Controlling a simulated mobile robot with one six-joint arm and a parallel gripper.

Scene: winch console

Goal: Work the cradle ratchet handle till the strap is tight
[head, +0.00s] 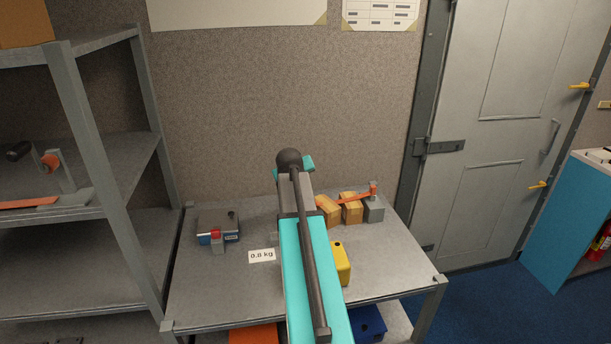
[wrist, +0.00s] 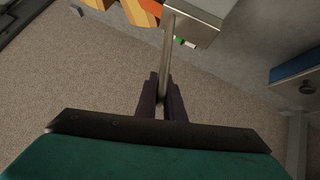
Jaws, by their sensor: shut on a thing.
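In the wrist view, my gripper (wrist: 161,98) has its dark fingers closed around a slim grey metal handle (wrist: 167,52). The handle runs up to a grey metal block (wrist: 197,20). Part of an orange strap (wrist: 137,12) and wooden pieces show beside that block. In the head view, the orange strap (head: 356,198) crosses wooden blocks (head: 350,212) to a grey block (head: 374,210) on the bench. My teal arm hides my gripper, the handle and the strap's left end there. I cannot tell how tight the strap is.
The bench (head: 400,250) holds a grey device with a red part (head: 217,229), a "0.0 kg" label (head: 262,256) and a yellow object (head: 343,263) close to my arm. A metal shelf (head: 80,150) stands left, a grey door (head: 500,130) right.

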